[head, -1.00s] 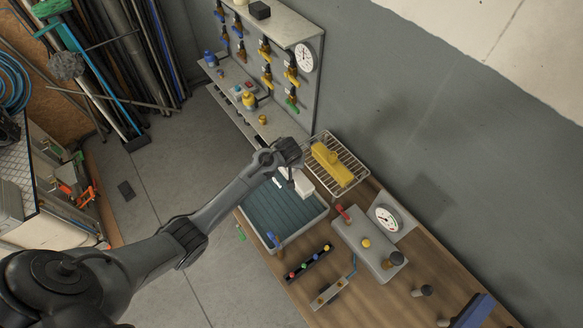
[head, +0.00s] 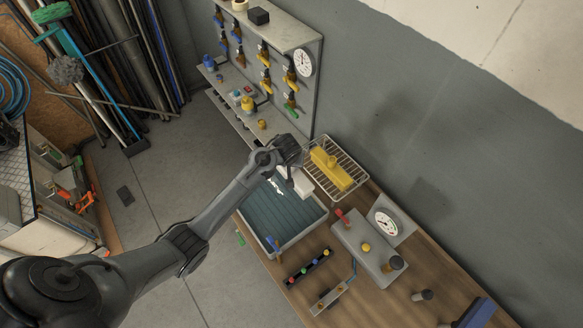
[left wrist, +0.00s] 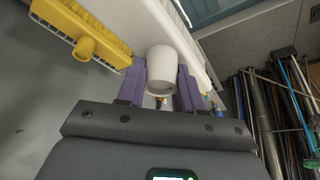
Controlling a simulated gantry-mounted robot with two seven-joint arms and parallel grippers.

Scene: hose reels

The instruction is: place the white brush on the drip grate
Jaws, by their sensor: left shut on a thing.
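The white brush (head: 301,183) is held over the upper right edge of the teal tub, beside the wire drip grate (head: 355,176). My left gripper (head: 289,164) is shut on it. In the left wrist view, the purple fingers of the left gripper (left wrist: 160,88) close around the brush's round white knob (left wrist: 162,70), with the long white body (left wrist: 140,20) beyond. The grate stands at the bench's back edge against the wall and carries a yellow brush (head: 331,170), also seen in the left wrist view (left wrist: 80,35). My right gripper is out of view.
The tub (head: 322,218) with dark teal water or lining stands left of the grate. A grey block with a red lever, yellow knob and gauge (head: 385,222) is right of it. A valve board (head: 275,75) rises behind. The yellow brush takes up much of the grate.

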